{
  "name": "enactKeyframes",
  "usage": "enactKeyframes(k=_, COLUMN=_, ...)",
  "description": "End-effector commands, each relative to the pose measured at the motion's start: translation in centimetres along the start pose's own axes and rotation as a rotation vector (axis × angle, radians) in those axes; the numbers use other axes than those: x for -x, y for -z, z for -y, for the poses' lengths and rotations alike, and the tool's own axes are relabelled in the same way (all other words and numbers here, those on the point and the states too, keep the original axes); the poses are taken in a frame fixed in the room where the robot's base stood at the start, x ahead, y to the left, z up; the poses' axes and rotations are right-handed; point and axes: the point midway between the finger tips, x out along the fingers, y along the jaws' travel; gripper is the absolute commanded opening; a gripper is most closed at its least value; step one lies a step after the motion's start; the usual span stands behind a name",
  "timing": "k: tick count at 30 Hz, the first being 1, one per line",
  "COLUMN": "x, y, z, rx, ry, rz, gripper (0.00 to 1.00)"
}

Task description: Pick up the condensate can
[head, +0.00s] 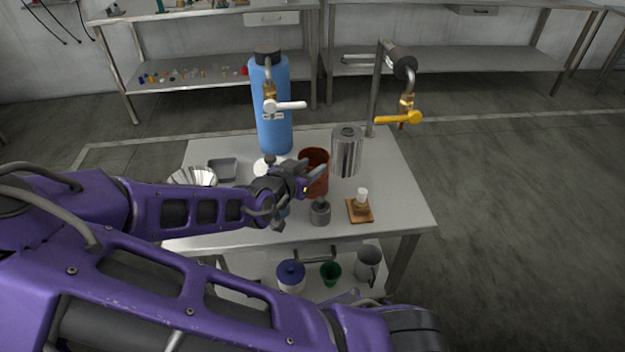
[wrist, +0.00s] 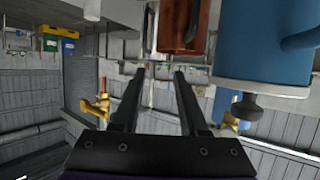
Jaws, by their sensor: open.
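No label marks the condensate can, so I cannot tell surely which vessel it is. A reddish-brown can (head: 316,157) with an open top stands mid-table. My gripper (head: 312,173) is open and empty in front of it, its fingers partly covering the can. In the wrist view, which is upside down, the can (wrist: 180,28) with a dark handle shows beyond my fingertips (wrist: 160,73), a little off to their upper right. A silver cylinder (head: 347,152) stands just right of the can. A grey can (head: 368,263) is on the lower shelf.
A blue lidded pot (wrist: 262,45) is close beside my gripper, mostly hidden by it in the head view. A tall blue tank (head: 272,110) with a tap stands behind. A small grey weight (head: 320,213) and a wooden block (head: 360,211) are in front. The table's right side is clear.

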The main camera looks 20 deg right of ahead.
Motion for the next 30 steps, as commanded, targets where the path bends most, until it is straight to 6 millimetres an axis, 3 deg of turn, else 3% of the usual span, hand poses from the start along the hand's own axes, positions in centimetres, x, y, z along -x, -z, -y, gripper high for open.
enactKeyframes(k=3, x=-1.8, y=-0.3, z=-0.1, rx=-0.002, ry=-0.002, rz=0.000, gripper=0.43)
enactKeyframes(k=13, x=-3.8, y=-0.3, z=-0.1, rx=0.001, ry=0.000, rz=0.000, gripper=0.43)
enactKeyframes(k=22, x=-7.5, y=-1.2, z=-0.4, rx=-0.001, ry=-0.002, rz=0.000, gripper=0.43)
enactKeyframes(k=30, x=-8.4, y=-1.2, z=-0.3, rx=0.001, ry=0.000, rz=0.001, gripper=0.43)
